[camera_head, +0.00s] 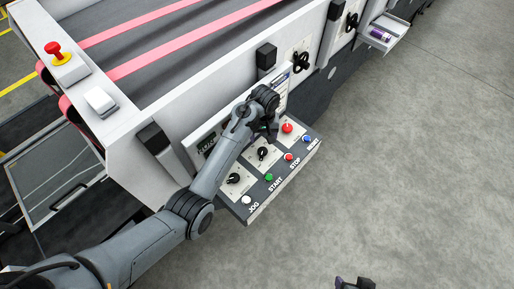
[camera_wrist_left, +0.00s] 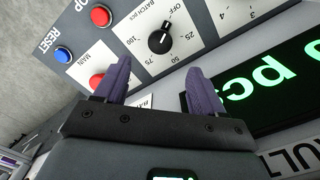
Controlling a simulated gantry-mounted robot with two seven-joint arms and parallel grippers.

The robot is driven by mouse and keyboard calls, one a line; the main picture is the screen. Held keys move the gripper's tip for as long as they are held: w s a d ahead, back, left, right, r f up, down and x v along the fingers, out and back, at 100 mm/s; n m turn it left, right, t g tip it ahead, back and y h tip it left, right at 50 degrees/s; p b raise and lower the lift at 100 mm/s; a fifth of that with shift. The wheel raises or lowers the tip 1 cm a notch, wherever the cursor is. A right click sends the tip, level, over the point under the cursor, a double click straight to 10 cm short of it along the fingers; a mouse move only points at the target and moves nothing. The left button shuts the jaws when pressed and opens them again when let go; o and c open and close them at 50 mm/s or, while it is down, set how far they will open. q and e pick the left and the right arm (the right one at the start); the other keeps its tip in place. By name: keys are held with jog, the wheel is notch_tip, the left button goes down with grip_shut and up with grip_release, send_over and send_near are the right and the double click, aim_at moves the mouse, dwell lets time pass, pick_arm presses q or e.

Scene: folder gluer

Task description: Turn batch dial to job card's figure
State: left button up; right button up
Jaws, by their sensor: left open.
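The batch dial (camera_wrist_left: 162,37) is a black knob on a white plate, marked OFF, 25, 50, 75 and 100. Its white mark points toward OFF. In the head view the dial (camera_head: 263,153) is the middle one on the control panel. My left gripper (camera_wrist_left: 155,85) is open, its purple fingers apart and short of the dial, with nothing between them. In the head view the left gripper (camera_head: 270,131) hangs over the panel's back edge. A pale card (camera_head: 282,84) with a blue band, perhaps the job card, is behind it; its figure is unreadable. My right gripper (camera_head: 355,283) barely shows at the bottom edge.
The control panel (camera_head: 247,216) also carries another dial (camera_head: 233,178), a red main button (camera_head: 287,127) and a row of coloured buttons. A display (camera_wrist_left: 270,88) with green characters is close beside the left gripper. Floor right of the panel is clear.

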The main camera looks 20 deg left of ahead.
aim_at(262, 151)
pick_arm(q)
notch_tip(262, 151, down, 9)
jog(key=shift+f, duration=0.15)
dwell(0.4)
jog(key=c, duration=1)
jog(key=shift+c, duration=0.2)
